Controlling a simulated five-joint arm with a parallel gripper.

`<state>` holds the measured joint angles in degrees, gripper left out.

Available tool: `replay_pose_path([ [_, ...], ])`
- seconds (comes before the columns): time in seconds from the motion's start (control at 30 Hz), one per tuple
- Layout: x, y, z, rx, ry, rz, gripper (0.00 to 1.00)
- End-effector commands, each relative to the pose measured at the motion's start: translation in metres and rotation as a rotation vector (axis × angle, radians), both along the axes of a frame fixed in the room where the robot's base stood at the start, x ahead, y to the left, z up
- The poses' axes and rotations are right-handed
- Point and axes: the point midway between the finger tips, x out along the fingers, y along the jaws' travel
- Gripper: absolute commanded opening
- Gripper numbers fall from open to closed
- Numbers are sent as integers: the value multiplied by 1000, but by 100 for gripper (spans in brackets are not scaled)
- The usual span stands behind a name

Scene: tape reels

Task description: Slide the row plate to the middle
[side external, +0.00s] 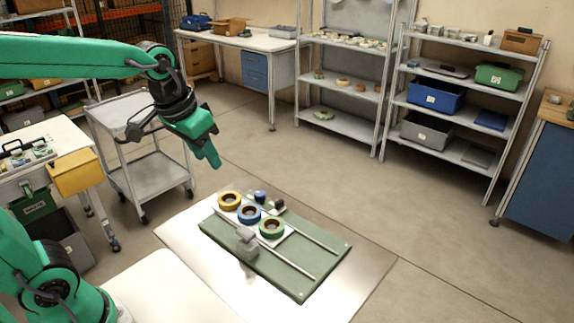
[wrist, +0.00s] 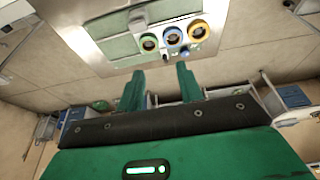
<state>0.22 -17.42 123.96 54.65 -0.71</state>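The row plate (side external: 237,220) is pale and carries a yellow reel (side external: 230,208), a blue reel (side external: 249,220) and a green reel (side external: 271,235) in a line. It sits on a green board (side external: 305,278) between two metal rails (side external: 312,240), toward the board's far-left end in the side view. The yellow reel (wrist: 198,37), blue reel (wrist: 172,42) and green reel (wrist: 149,48) also show in the wrist view. My gripper (side external: 214,162) is in the air, above and to the left of the plate. Its fingers (wrist: 160,70) are apart with nothing between them.
A grey block (side external: 246,244) stands by the plate's near side. A small blue piece (side external: 260,196) and a dark piece (side external: 279,204) stand by its far side. The board lies on a bright table (side external: 182,238). The rails' right stretch is clear.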

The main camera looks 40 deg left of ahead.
Motion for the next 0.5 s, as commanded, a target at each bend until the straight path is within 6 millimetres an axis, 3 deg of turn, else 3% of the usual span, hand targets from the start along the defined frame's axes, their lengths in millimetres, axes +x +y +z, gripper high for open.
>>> replay_pose_path([
  [0.5,96,-2,-36,-2,142,7,36],
])
